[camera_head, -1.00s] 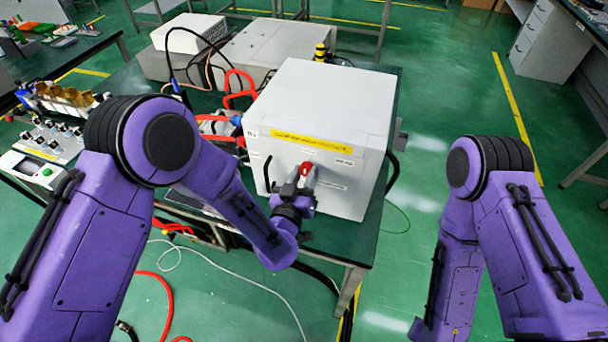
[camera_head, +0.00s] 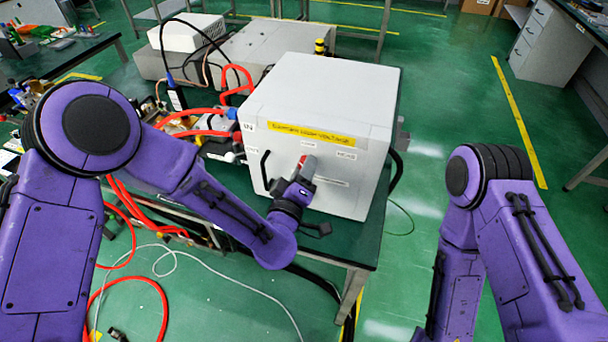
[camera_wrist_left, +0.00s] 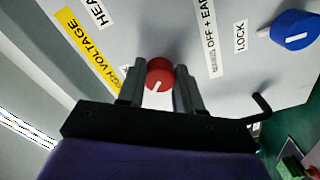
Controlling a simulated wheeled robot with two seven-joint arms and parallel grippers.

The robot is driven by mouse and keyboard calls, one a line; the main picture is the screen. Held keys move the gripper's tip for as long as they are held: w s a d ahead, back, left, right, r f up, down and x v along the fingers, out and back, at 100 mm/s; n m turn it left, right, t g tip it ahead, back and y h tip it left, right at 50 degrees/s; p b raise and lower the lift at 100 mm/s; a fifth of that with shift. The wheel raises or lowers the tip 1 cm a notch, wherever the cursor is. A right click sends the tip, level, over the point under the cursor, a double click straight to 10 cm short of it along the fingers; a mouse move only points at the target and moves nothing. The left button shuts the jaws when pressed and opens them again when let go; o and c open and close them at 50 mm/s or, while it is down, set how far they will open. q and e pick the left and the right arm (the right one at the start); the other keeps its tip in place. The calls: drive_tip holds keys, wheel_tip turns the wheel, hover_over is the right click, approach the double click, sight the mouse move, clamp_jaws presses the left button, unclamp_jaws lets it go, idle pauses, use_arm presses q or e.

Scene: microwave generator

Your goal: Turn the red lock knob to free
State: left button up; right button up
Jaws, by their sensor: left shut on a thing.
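The red lock knob (camera_wrist_left: 160,74) is on the front of the white microwave generator box (camera_head: 320,95). It is round with a white pointer line, which in the left wrist view runs down and slightly left. My left gripper (camera_wrist_left: 160,82) is shut on the knob, one finger on each side. In the head view the left gripper (camera_head: 303,172) covers most of the knob and only a bit of red shows. A blue knob (camera_wrist_left: 295,30) sits to the right in the left wrist view, near a "LOCK" label (camera_wrist_left: 240,36). My right gripper is out of view.
The box stands on a dark green table (camera_head: 355,245) near its front edge. Black handles (camera_head: 393,170) stick out from the box. Red hoses (camera_head: 195,112) and a grey cabinet (camera_head: 265,45) lie behind and left. White and red cables trail on the floor.

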use_arm(q)
drive_tip(key=shift+r+n+b, duration=0.1)
drive_tip(key=shift+n+b, duration=2.85)
drive_tip(key=shift+n, duration=1.85)
drive_tip(key=o, duration=1)
drive_tip(key=shift+o, duration=0.2)
drive_tip(key=shift+s, duration=0.1)
